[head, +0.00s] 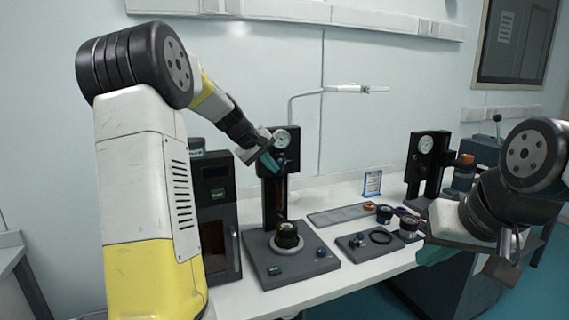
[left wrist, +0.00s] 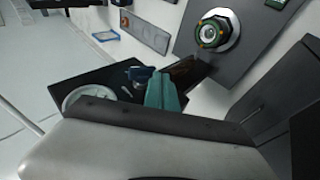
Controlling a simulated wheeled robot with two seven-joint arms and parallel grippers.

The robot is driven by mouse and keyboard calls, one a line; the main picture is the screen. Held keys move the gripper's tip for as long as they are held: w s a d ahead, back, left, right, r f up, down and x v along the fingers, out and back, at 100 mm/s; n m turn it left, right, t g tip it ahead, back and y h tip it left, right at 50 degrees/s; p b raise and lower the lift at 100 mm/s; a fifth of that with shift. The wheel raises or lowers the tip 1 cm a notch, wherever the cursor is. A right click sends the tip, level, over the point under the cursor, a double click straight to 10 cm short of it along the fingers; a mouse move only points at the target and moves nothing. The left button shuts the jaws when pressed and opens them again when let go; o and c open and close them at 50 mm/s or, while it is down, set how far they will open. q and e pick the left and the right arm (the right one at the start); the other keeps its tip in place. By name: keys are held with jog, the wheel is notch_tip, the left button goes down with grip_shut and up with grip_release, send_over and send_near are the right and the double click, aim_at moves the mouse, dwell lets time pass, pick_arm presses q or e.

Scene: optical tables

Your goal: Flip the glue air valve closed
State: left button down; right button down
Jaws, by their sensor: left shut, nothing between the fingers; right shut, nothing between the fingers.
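A black column unit (head: 274,205) with a round white gauge (head: 283,138) stands on a grey base plate at the back middle. The gauge also shows in the left wrist view (left wrist: 85,98). Beside it there is a small blue fitting (left wrist: 141,73) with a pale lever-like part (left wrist: 128,90), seemingly the air valve; its exact position is hard to tell. My left gripper (head: 270,161) is shut and empty at the column's head, just below the gauge. Its teal fingertips (left wrist: 165,92) are close to the blue fitting; contact cannot be told. My right gripper (head: 435,256) is shut and empty at the right.
The base plate (head: 309,262) holds a dark round part (head: 287,234) under the column. A dark cabinet (head: 214,200) stands left of the column. A second gauge unit (head: 425,160) stands at the right. Small parts lie on the white table between them.

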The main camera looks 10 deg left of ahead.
pick_arm(q)
jog(key=shift+f, duration=0.75)
jog(key=shift+f, duration=0.1)
jog(key=shift+w+d, duration=0.1)
jog(key=shift+d, duration=0.05)
dwell(1.1)
jog(key=shift+w+d+r, duration=0.4)
jog(key=shift+w+d, duration=0.05)
jog(key=shift+d, duration=0.1)
jog(key=v, duration=0.7)
jog(key=shift+s, duration=0.3)
